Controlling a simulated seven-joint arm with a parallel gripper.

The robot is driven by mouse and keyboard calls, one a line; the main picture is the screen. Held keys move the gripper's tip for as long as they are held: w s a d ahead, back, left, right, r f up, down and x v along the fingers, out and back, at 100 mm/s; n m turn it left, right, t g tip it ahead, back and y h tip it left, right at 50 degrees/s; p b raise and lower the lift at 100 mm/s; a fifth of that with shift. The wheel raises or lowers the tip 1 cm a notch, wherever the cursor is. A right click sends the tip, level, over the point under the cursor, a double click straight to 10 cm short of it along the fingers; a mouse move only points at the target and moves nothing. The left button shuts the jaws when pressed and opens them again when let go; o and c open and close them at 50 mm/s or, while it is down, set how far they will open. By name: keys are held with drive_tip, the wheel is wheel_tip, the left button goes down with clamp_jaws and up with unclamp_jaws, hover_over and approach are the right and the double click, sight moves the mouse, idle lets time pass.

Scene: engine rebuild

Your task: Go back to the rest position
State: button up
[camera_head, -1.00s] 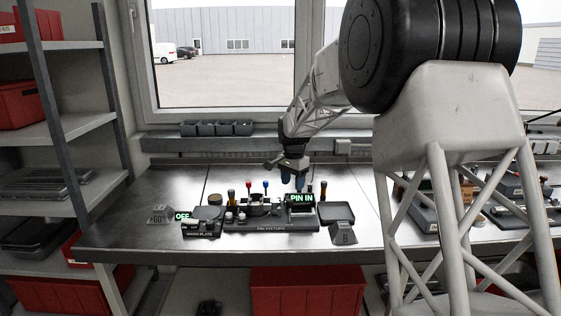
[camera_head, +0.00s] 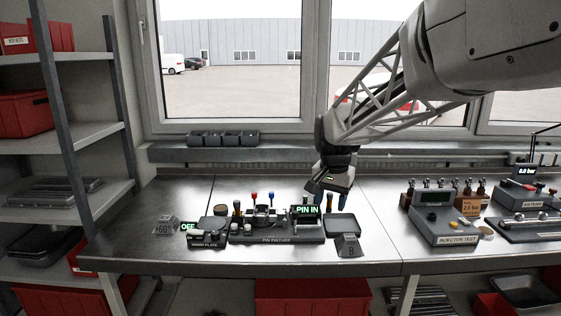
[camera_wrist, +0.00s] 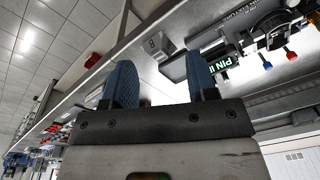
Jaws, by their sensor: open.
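My gripper (camera_head: 323,197) hangs above the back of the metal bench, behind the right end of the pin fixture and apart from it. In the wrist view its two blue fingers (camera_wrist: 160,85) stand wide apart with nothing between them. The pin fixture (camera_head: 275,238) sits on the bench with a lit green "PIN IN" display (camera_head: 307,210). The warm plate (camera_head: 205,241) stands left of it, with a lit "OFF" display (camera_head: 188,227).
A dark tray (camera_head: 342,225) and a block marked B (camera_head: 348,245) lie right of the fixture. The injector test unit (camera_head: 443,222) stands further right. A row of grey bins (camera_head: 223,138) sits on the window sill. The bench between tray and injector unit is clear.

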drive_tip(key=s+d+f+n, duration=0.1)
drive_tip(key=s+d, duration=0.1)
drive_tip(key=s, duration=0.9)
drive_tip(key=s+d+f+n+t, duration=0.1)
drive_tip(key=s+f+n, duration=0.1)
drive_tip(key=s, duration=1)
drive_tip(key=s+d+f+n, duration=0.1)
drive_tip(key=s+d+n, duration=0.1)
drive_tip(key=s, duration=0.9)
drive_tip(key=shift+s+d+f+t, duration=0.3)
drive_tip(key=shift+s+f, duration=0.05)
drive_tip(key=shift+f, duration=0.05)
